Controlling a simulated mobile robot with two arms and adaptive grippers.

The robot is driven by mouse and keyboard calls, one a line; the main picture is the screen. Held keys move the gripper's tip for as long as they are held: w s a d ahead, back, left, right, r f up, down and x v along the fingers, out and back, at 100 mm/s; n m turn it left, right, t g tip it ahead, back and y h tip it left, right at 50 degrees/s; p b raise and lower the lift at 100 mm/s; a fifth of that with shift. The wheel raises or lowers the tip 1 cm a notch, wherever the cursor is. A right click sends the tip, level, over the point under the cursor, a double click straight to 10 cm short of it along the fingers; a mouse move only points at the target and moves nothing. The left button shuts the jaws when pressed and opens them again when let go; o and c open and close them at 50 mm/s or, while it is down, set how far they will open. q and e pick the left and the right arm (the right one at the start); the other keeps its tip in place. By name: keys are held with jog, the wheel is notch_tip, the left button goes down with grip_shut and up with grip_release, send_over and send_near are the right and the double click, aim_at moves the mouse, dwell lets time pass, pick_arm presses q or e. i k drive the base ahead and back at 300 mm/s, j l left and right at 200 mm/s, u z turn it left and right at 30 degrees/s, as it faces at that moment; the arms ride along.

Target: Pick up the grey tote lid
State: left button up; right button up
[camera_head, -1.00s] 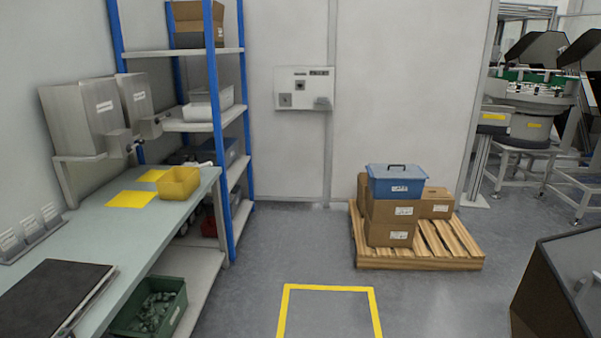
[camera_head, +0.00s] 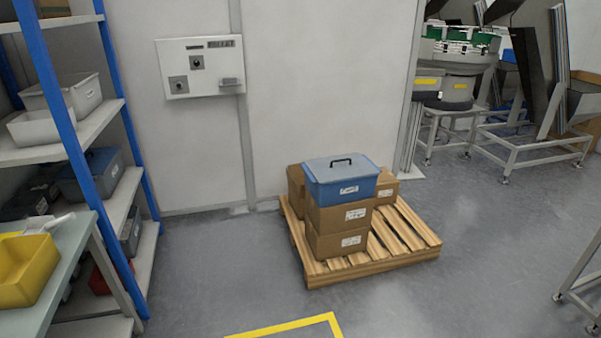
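A blue tote (camera_head: 345,190) sits on top of stacked cardboard boxes on the pallet. Its lid (camera_head: 340,166) lies on it, with a dark handle on top; the lid looks blue-grey rather than plain grey. A label is on the tote's front. Neither of my grippers shows in the head view.
The wooden pallet (camera_head: 415,244) carries several cardboard boxes (camera_head: 337,242) under and beside the tote. A blue-posted shelf (camera_head: 140,242) and a table with a yellow bin (camera_head: 24,270) stand at left. Machine stands (camera_head: 530,150) are at right. Floor (camera_head: 420,300) before the pallet is clear.

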aim_at(343, 167)
jog(key=i+j+z, duration=0.3)
jog(key=i, duration=0.15)
jog(key=i+j+z, duration=0.3)
jog(key=i+j, duration=0.15)
